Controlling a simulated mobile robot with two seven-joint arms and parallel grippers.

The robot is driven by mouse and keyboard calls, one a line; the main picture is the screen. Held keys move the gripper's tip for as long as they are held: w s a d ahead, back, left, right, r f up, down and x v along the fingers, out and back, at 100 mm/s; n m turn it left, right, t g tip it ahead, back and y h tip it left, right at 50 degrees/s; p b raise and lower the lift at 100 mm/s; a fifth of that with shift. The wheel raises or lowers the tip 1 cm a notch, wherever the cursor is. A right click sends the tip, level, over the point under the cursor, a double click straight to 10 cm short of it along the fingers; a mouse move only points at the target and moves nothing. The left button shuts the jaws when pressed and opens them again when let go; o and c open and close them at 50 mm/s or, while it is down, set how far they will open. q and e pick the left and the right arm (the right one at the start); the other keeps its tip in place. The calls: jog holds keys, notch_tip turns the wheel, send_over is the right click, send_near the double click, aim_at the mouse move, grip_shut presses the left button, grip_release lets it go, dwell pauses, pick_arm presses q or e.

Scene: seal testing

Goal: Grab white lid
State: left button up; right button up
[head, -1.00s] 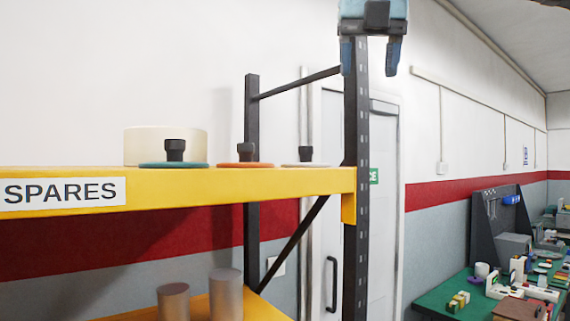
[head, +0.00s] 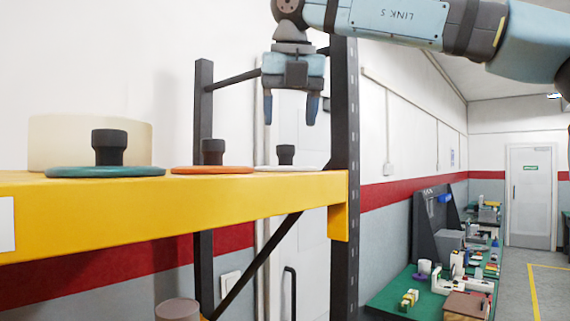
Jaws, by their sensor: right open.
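The white lid (head: 299,168) lies flat at the right end of the yellow shelf (head: 180,203), near the shelf's upright. It has a dark knob (head: 286,155) standing on it. My right gripper (head: 291,110) points down above the white lid, with its two blue fingers apart and nothing between them. A clear gap shows between the fingertips and the knob. My left gripper does not show.
An orange lid (head: 212,170) and a teal lid (head: 106,171), each with a dark knob, sit left of the white lid. A cream cylinder (head: 58,137) stands behind the teal lid. A dark upright post (head: 344,150) rises right of the white lid.

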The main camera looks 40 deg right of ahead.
aim_at(285, 147)
jog(key=shift+w+d+f, duration=0.15)
jog(key=shift+w+f, duration=0.45)
jog(key=shift+f, duration=0.05)
notch_tip(285, 147, down, 3)
jog(key=shift+d+r+p, duration=0.15)
jog(key=shift+p, duration=0.8)
jog(key=shift+x, duration=1)
jog(key=shift+w+d, duration=0.2)
jog(key=shift+w, duration=0.15)
jog(key=shift+s, duration=0.15)
jog(key=shift+c, duration=0.6)
jog(key=shift+s+a+r, duration=0.1)
jog(key=shift+a, duration=0.05)
jog(key=c, duration=0.3)
grip_shut()
